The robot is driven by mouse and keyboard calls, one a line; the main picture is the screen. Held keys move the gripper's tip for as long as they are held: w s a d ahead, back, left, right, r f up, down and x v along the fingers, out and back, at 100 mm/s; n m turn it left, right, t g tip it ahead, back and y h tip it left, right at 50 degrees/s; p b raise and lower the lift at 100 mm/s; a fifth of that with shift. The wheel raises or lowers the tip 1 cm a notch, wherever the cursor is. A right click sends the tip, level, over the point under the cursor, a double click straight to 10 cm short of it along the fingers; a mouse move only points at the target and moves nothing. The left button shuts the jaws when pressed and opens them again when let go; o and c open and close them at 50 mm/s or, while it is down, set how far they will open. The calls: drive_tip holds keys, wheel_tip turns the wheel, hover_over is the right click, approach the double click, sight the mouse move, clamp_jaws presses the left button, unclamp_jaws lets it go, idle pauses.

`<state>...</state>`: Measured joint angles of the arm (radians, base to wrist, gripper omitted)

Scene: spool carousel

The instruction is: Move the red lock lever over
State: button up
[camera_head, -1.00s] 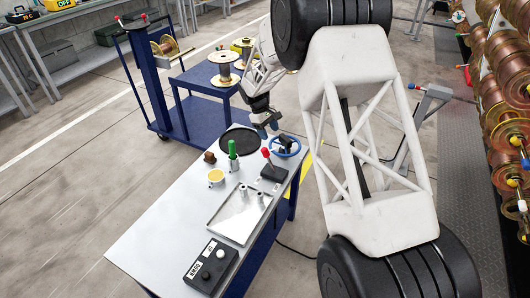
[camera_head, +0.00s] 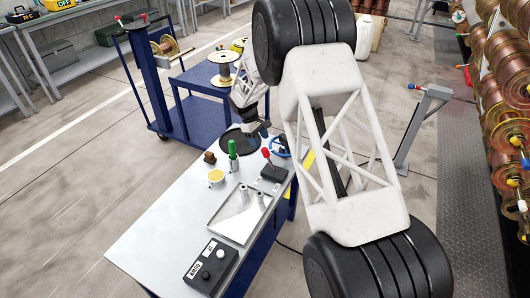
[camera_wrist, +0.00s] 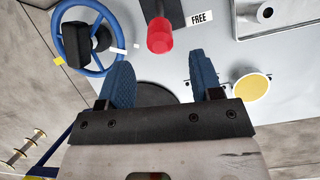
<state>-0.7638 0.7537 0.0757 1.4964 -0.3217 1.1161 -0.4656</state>
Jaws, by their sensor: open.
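The red lock lever (camera_head: 266,154) stands on a dark base (camera_head: 273,173) near the right edge of the white table. In the wrist view its red knob (camera_wrist: 160,38) is ahead of my fingers, roughly centred between them, with a FREE label (camera_wrist: 200,18) beside it. My gripper (camera_wrist: 162,75) is open, with its two blue fingers apart and nothing visible between them. In the head view my gripper (camera_head: 257,129) hangs over the table's far end, beyond the lever and apart from it.
A blue handwheel (camera_wrist: 88,42) stands close to the lever. A green-handled item (camera_head: 233,149), a yellow-topped cup (camera_head: 216,176), a metal tray (camera_head: 235,226) and a black button box (camera_head: 211,266) share the table. A black disc (camera_head: 229,137) lies near the far edge.

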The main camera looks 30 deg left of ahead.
sight(264, 148)
drive_tip(key=shift+x, duration=3.45)
clamp_jaws()
